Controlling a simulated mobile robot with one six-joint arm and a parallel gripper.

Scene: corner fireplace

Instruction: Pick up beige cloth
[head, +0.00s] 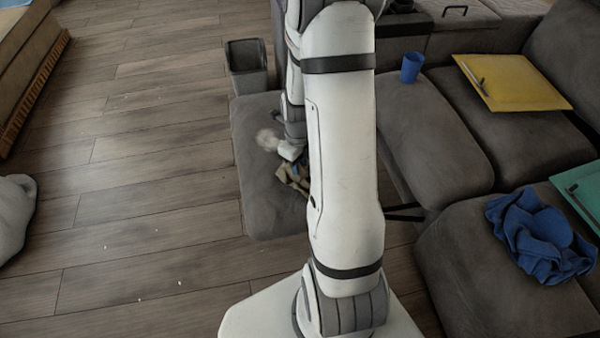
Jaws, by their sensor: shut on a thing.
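The fingertips are small and partly covered by the cloth. I cannot tell whether the cloth still touches the cushion.
A dark bin (247,66) stands behind the cushion. The sofa (432,130) at right bears a blue cup (411,67), a yellow folder (515,82), a green folder (582,190) and a blue cloth (540,237). The wooden floor (140,200) at left is mostly clear.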

